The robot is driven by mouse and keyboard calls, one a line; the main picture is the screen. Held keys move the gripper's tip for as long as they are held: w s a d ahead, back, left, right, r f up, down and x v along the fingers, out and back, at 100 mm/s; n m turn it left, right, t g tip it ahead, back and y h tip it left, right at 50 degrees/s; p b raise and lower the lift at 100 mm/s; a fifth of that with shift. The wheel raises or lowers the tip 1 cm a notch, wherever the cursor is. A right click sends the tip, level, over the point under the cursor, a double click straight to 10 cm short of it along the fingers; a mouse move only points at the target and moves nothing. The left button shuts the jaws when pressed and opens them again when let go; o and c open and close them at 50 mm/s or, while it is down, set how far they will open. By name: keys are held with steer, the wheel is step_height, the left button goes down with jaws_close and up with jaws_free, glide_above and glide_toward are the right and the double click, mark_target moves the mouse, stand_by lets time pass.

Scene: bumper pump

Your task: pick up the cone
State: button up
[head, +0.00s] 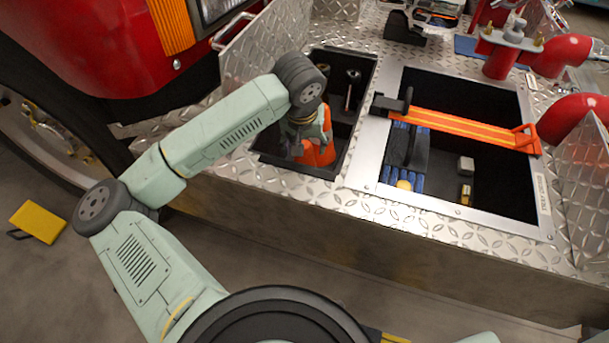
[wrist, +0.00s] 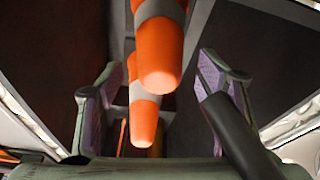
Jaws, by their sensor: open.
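An orange cone (head: 318,153) stands in the narrow dark compartment on the left of the metal deck, partly hidden by my gripper (head: 309,132). In the wrist view, two orange cone shapes with grey-white bands show: a nearer one (wrist: 160,68) at top centre and another (wrist: 143,122) just below and left of it. My gripper (wrist: 160,75) is open, with one finger on each side of the cones. The cones' far ends are out of view or hidden.
The compartment's metal rim (head: 262,161) and dark walls surround my gripper closely. To the right is a larger bin (head: 498,185) with an orange strap (head: 460,127) across it. Red pipes (head: 570,115) stand at the far right. A yellow block (head: 39,222) lies on the floor.

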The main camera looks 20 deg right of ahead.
steer(key=shift+w+f, duration=0.1)
steer(key=shift+f, duration=0.4)
jaws_close()
stand_by(0.4)
